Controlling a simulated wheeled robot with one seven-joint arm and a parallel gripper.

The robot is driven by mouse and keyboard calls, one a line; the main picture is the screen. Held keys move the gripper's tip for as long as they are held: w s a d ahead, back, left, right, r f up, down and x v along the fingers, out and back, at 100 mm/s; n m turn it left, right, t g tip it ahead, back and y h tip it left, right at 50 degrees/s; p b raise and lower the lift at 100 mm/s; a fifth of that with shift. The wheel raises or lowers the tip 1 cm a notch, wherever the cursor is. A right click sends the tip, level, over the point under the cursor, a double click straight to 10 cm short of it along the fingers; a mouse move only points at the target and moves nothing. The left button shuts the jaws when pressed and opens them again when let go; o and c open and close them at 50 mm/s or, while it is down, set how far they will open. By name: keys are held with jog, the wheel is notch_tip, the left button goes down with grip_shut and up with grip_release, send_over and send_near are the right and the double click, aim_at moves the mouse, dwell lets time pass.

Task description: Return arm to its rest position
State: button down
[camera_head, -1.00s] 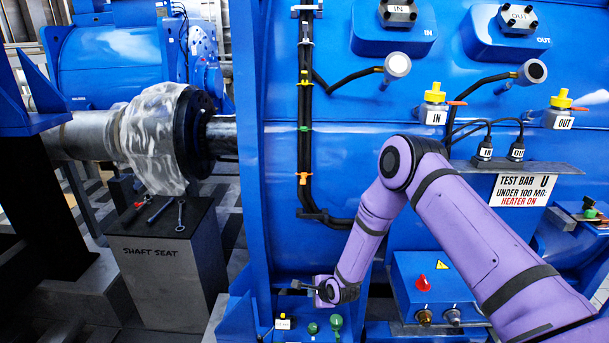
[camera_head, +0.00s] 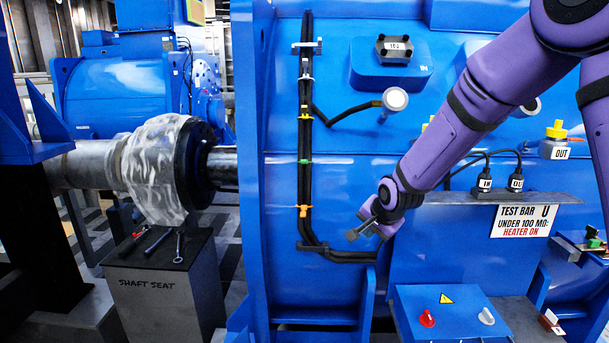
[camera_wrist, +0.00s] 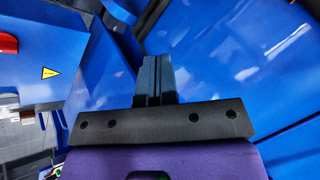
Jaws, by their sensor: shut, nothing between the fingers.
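My gripper (camera_head: 365,230) is at the end of my purple arm, in front of the blue machine housing (camera_head: 320,185). It is empty, and it appears apart from the housing and just right of the black cable run. In the wrist view my gripper's fingers (camera_wrist: 154,78) are together with nothing between them. My arm comes in from the upper right and hides part of the housing and one of its fittings.
A black cable run (camera_head: 305,150) goes down the housing. A control box (camera_head: 450,308) with a red knob sits below right. A shelf (camera_head: 520,197) carries plugs and a "TEST BAR" sign. A wrapped shaft (camera_head: 155,170) and tools on a "SHAFT SEAT" stand (camera_head: 165,290) are left.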

jog(key=s+d+r+n+h, duration=0.1)
jog(key=s+d+r+n, duration=0.1)
jog(key=s+d+r, duration=0.5)
jog(key=s+d+r+n+h, duration=0.1)
jog(key=s+d+r+n, duration=0.1)
jog(key=s+r, duration=0.8)
jog(key=s+d+r+n, duration=0.1)
jog(key=s+d+n, duration=0.1)
jog(key=s, duration=0.8)
jog(key=s+d+r+n+g, duration=0.1)
jog(key=s+d+r+n, duration=0.1)
jog(key=s, duration=0.8)
jog(key=shift+s+d+r, duration=0.15)
jog(key=shift+s+d, duration=0.15)
